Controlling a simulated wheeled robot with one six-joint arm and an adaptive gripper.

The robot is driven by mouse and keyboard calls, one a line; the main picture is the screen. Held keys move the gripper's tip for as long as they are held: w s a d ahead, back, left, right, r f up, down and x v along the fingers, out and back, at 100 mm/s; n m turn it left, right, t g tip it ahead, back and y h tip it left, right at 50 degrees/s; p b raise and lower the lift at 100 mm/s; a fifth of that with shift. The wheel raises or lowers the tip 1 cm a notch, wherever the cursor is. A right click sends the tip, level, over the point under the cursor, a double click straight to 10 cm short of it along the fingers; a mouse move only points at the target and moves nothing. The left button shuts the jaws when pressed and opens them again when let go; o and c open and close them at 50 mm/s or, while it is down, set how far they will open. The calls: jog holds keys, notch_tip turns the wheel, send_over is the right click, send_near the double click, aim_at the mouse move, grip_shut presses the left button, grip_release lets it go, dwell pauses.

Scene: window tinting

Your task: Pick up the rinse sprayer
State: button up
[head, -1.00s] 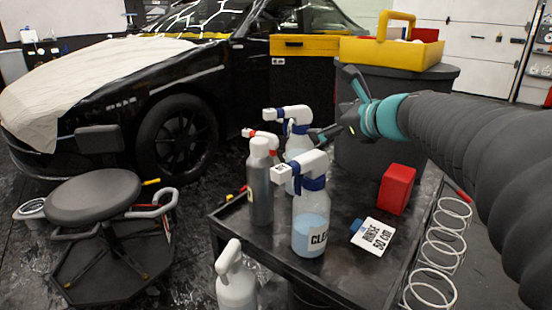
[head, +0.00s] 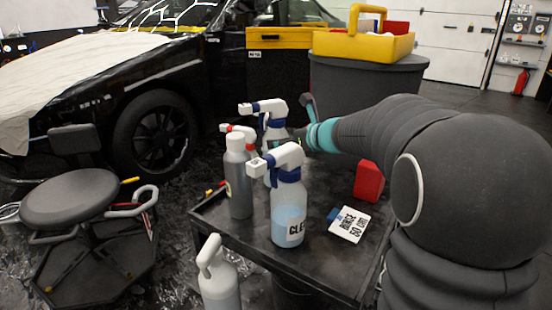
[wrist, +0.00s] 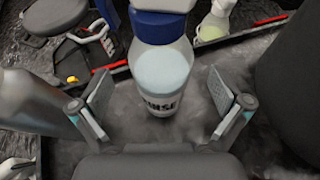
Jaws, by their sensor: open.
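The rinse sprayer (wrist: 162,75) stands upright in the wrist view, a clear bottle with pale blue liquid, a blue collar and a label reading RINSE. My gripper (wrist: 160,98) is open, with one pad on each side of the bottle and a visible gap on both sides. In the head view, the sprayer's white and blue head (head: 264,107) shows at the back of the black cart (head: 330,265). Its lower body is mostly hidden there behind the front sprayer. My gripper (head: 303,125) is just right of it, partly hidden.
A similar sprayer (head: 289,215) labelled CLE… stands in front. A red block (head: 369,181) and a white card (head: 349,224) lie on the right. A dark bin (head: 370,90) rises behind.

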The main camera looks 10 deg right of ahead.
jog(key=shift+x, duration=2.6)
jog(key=c, duration=1.4)
jog(key=shift+r, duration=0.15)
jog(key=c, duration=0.3)
